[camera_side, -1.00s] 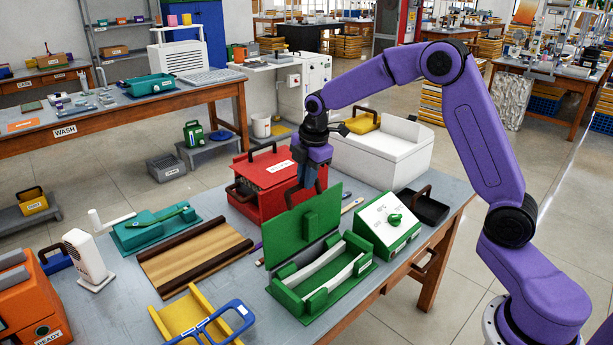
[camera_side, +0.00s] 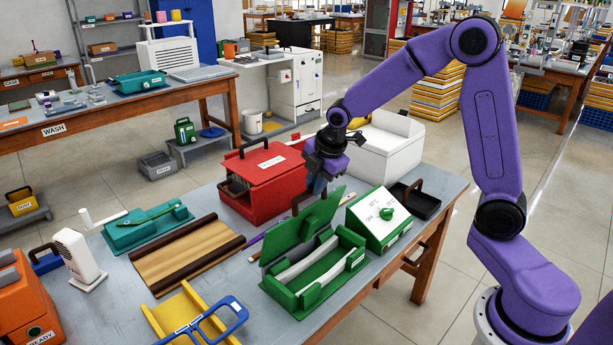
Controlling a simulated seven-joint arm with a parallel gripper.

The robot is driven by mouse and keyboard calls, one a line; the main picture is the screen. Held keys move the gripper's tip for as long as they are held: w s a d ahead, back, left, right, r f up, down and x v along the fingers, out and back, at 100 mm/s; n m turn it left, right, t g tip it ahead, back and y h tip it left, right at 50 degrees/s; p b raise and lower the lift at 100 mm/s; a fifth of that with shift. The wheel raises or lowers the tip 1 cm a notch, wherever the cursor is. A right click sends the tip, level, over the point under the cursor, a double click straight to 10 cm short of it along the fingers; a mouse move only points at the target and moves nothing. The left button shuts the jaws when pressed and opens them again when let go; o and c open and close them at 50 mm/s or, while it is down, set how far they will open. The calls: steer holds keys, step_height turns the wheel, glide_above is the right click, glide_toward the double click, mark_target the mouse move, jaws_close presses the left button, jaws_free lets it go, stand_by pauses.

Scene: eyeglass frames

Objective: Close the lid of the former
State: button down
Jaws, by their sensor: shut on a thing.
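The green former (camera_side: 318,276) sits on the workbench with a white strip lying along each side inside it. My gripper (camera_side: 308,205) is at the lid's upper edge, coming from behind and above. It is shut on the lid; the fingertips are partly hidden behind the lid.
A green control box with a white face (camera_side: 382,222) stands close to the right of the former. A red box (camera_side: 268,176) is behind it. A brown-edged board (camera_side: 187,254) lies to the left, and blue glasses frames (camera_side: 213,322) on a yellow stand are at the front left.

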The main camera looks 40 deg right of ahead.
steer(key=s+f, duration=0.5)
steer(key=s, duration=0.4)
steer(key=shift+s+f, duration=0.2)
steer(key=shift+s, duration=0.1)
steer(key=c, duration=1.1)
jaws_free()
steer(key=shift+r, duration=0.15)
steer(key=v, duration=1.7)
